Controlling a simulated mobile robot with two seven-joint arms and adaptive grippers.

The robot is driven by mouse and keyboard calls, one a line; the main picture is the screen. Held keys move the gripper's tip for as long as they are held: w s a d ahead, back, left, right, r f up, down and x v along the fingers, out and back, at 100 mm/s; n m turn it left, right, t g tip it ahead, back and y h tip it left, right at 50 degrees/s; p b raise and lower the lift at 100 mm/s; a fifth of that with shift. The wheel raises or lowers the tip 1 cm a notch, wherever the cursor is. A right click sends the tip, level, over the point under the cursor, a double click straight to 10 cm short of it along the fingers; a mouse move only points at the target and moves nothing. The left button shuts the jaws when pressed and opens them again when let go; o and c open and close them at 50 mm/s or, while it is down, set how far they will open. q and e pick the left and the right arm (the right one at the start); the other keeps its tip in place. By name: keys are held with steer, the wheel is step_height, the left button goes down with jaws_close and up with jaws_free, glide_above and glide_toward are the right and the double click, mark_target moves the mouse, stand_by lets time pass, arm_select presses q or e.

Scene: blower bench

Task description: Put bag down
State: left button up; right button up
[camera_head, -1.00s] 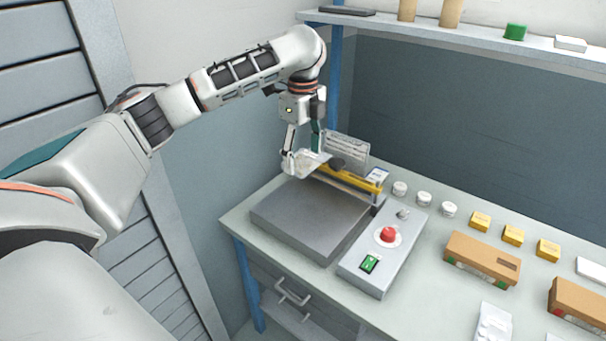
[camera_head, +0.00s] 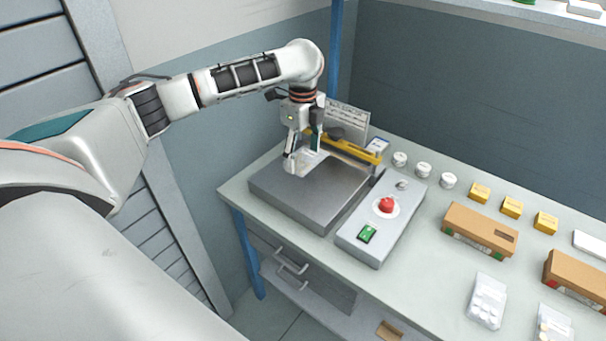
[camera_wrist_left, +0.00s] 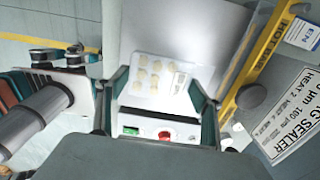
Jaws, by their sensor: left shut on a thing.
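My left gripper (camera_head: 303,164) is shut on a small clear bag (camera_head: 312,160) over the grey plate (camera_head: 280,188) of the bag sealer. In the left wrist view the bag (camera_wrist_left: 152,72) shows pale beige pieces inside and a small label, between my left fingers (camera_wrist_left: 161,98). The bag is low and roughly flat; I cannot tell whether it touches the plate. The sealer's yellow hot bar (camera_head: 346,150) lies just behind and right of the bag. What seems to be my right gripper (camera_wrist_left: 68,58) shows at the left wrist view's left edge, its opening unclear.
A control box (camera_head: 377,228) with a red button and green switch stands right of the plate. White jars (camera_head: 423,170), yellow boxes (camera_head: 511,208), brown cartons (camera_head: 480,230) and filled bags (camera_head: 487,300) stand farther right. A sign (camera_head: 347,120) rises behind the bar.

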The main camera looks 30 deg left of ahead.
mark_target(303, 183)
arm_select(q)
steer(key=shift+f, duration=3.7)
steer(key=shift+f, duration=0.1)
steer(key=o, duration=1.3)
steer(key=shift+r, duration=0.45)
step_height(303, 183, up, 11)
steer(key=shift+r, duration=0.2)
